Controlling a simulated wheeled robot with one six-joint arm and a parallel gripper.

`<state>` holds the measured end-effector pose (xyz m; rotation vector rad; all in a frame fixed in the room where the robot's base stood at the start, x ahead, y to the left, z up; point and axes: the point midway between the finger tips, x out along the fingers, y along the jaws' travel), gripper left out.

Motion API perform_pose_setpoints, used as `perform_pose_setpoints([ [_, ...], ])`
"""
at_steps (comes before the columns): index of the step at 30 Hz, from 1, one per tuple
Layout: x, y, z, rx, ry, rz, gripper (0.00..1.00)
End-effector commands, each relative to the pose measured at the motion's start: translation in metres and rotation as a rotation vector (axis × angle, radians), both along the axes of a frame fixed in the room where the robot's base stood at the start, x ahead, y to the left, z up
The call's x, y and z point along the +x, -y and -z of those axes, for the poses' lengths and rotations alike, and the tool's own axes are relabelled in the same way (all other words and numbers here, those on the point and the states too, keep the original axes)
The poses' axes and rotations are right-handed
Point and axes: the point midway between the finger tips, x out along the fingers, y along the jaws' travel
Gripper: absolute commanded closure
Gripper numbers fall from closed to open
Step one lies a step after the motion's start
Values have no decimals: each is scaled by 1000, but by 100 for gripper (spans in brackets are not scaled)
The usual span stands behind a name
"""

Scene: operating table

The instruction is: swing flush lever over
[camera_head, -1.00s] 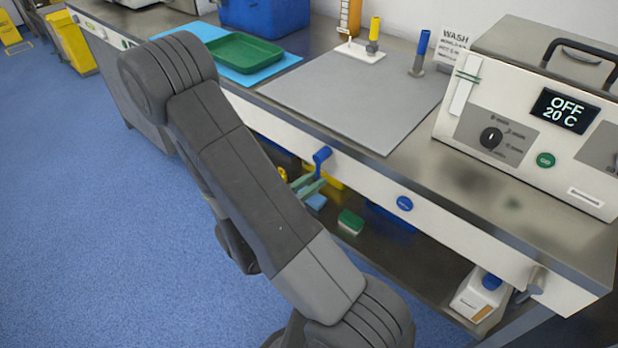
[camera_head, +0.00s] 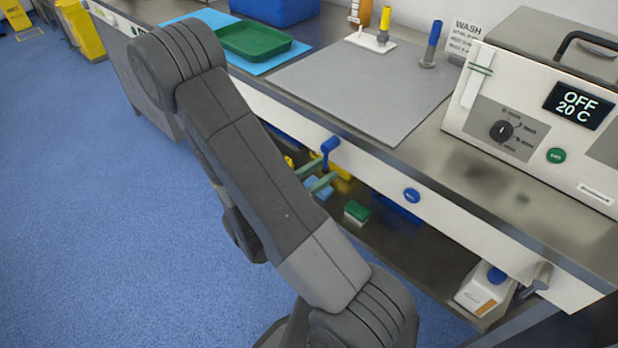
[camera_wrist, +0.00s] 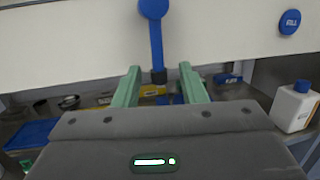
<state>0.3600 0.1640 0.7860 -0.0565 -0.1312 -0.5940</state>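The blue flush lever (camera_head: 329,147) is on the white front panel below the worktop. In the wrist view the lever (camera_wrist: 155,40) hangs nearly straight down from its round blue hub and ends in a dark tip. My gripper (camera_wrist: 160,86) has two green fingers, open, one on each side of the picture of that tip. Neither finger visibly touches the lever. In the head view my gripper (camera_head: 316,178) is at the panel just below the lever, partly hidden behind my arm.
A round blue button (camera_head: 411,196) is on the panel to the right. A white bottle (camera_wrist: 294,106), a green-and-white block (camera_head: 356,211) and bins sit on the shelf below. A grey mat (camera_head: 365,90), green tray (camera_head: 250,42) and bath unit (camera_head: 540,110) are on the worktop.

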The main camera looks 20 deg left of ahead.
Motion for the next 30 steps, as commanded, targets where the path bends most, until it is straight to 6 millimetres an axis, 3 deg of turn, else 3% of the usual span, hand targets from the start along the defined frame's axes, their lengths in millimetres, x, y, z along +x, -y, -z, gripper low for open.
perform_pose_setpoints([
  [8,-18,-14,3,1,1,-6,62],
  [30,-102,-70,18,0,0,-3,62],
])
